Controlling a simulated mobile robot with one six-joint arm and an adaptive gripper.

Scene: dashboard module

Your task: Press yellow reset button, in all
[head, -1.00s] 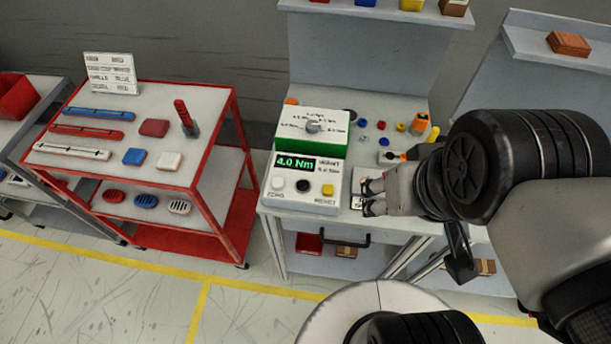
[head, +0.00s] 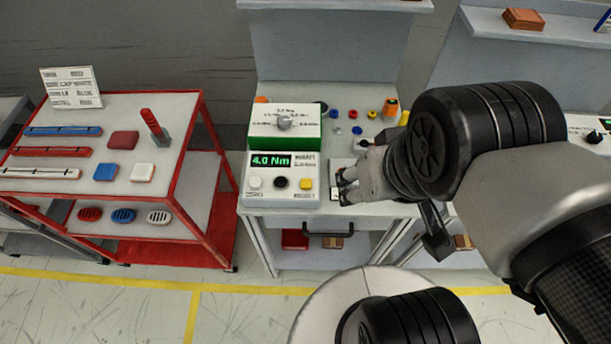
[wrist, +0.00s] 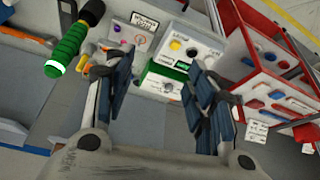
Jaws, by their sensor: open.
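The yellow reset button (head: 306,184) sits at the right end of the front row on the white control box, with a black and a white button to its left. The box's display (head: 270,161) reads 4.0 Nm in green. In the wrist view the yellow button (wrist: 175,46) shows on the box beyond the fingers. My gripper (head: 341,186) is just right of the box in the head view, apart from the button. In the wrist view my gripper (wrist: 155,85) is open and empty between its fingers.
A green-and-white unit with a grey dial (head: 284,123) stands behind the control box. Small coloured parts lie to its right on the bench. A red cart (head: 190,130) with trays and blocks stands at the left. A green-handled tool (wrist: 68,48) shows in the wrist view.

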